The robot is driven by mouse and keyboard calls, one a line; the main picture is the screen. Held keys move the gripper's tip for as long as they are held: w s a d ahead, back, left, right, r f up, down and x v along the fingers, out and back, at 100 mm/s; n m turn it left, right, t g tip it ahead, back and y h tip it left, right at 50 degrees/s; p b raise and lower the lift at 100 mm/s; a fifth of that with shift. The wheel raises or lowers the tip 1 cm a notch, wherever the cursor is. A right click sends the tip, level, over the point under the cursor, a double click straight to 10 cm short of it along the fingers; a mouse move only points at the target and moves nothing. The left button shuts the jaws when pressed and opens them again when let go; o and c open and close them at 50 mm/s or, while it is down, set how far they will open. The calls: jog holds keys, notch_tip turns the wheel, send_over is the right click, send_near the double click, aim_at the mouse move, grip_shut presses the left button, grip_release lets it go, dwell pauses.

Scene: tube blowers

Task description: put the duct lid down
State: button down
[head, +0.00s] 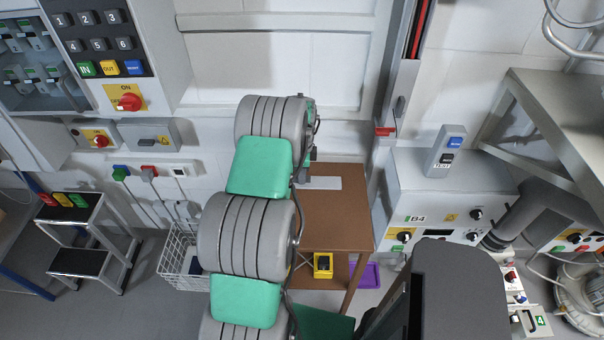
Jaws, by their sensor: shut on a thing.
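My arm reaches up the middle of the picture toward the back wall. Its own links hide its far end, and my gripper's fingers do not show. I cannot make out a lid in a grip. A flat pale grey plate (322,183) lies at the back of the brown wooden table (336,222), just right of my arm's far end. I cannot tell whether this plate is the duct lid. A grey duct pipe (540,213) bends down beside the grey B4 box (452,200) on the right.
A white wire basket (183,262) stands left of the table, partly behind my arm. A black step stool (85,240) is further left. A yellow box (323,265) and a purple tray (365,275) are low by the table. A metal shelf (555,120) juts out at right.

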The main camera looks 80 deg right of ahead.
jog(key=c, duration=1.5)
grip_release()
jog(key=shift+a, duration=0.1)
jog(key=shift+o, duration=0.2)
